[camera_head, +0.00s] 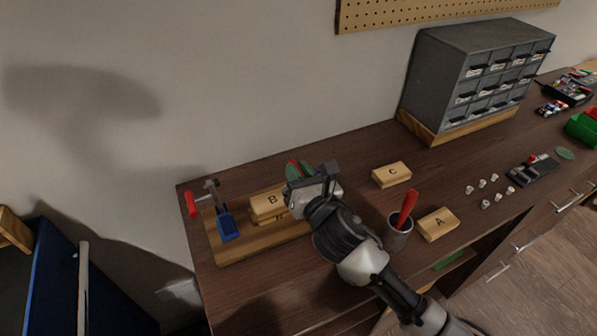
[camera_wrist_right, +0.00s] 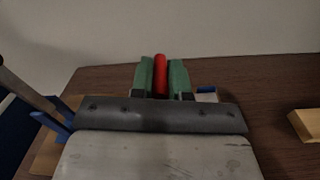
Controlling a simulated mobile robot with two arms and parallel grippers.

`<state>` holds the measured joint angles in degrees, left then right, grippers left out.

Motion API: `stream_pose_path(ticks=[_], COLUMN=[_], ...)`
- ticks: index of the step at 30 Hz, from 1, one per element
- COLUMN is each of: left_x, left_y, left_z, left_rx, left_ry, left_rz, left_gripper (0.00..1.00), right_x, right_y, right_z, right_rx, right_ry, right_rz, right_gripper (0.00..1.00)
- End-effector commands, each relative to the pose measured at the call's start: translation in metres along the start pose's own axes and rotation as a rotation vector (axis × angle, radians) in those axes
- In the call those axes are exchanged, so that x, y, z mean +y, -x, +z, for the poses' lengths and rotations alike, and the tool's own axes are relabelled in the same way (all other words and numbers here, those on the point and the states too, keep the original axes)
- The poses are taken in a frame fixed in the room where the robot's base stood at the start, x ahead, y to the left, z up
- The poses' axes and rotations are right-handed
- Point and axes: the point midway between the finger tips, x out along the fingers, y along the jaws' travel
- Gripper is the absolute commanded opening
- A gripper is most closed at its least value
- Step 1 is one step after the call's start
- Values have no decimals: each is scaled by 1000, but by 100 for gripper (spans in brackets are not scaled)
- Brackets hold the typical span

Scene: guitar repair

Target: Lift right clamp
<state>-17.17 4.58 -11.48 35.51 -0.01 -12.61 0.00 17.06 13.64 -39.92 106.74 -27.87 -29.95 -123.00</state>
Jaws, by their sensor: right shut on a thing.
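The right clamp's red handle (camera_wrist_right: 160,76) stands between the two green finger pads of my right gripper (camera_wrist_right: 161,80), which is shut on it. In the head view my right gripper (camera_head: 303,177) is over the right end of the wooden base board, and it hides most of that clamp. I cannot tell whether the clamp is off the board. The left clamp, with a blue body (camera_head: 227,225) and red handle (camera_head: 191,203), is at the left end of the board (camera_head: 240,251). Block B (camera_head: 268,202) lies on the board between them. My left gripper is not in view.
Block C (camera_head: 392,174) and block A (camera_head: 438,224) lie to the right. A grey cup (camera_head: 398,234) holding a red-handled tool stands close beside my right arm. A grey drawer cabinet (camera_head: 440,76) stands at the back. The bench ends just left of the board.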

Motion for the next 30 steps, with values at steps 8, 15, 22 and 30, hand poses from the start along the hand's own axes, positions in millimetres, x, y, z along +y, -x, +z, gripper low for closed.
stream_pose_path(ticks=[8,15,22,30], left_x=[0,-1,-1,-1], left_y=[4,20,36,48], left_z=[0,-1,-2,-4], left_rx=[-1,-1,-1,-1], left_ry=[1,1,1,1], left_rz=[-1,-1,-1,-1], left_gripper=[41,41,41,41], right_x=[0,-4,-12,-22], right_y=[0,0,0,0], right_z=[2,12,21,27], right_rx=[2,2,3,4], right_ry=[-30,-151,-325,-504], right_rz=[1,2,1,1], right_gripper=[0,0,0,0])
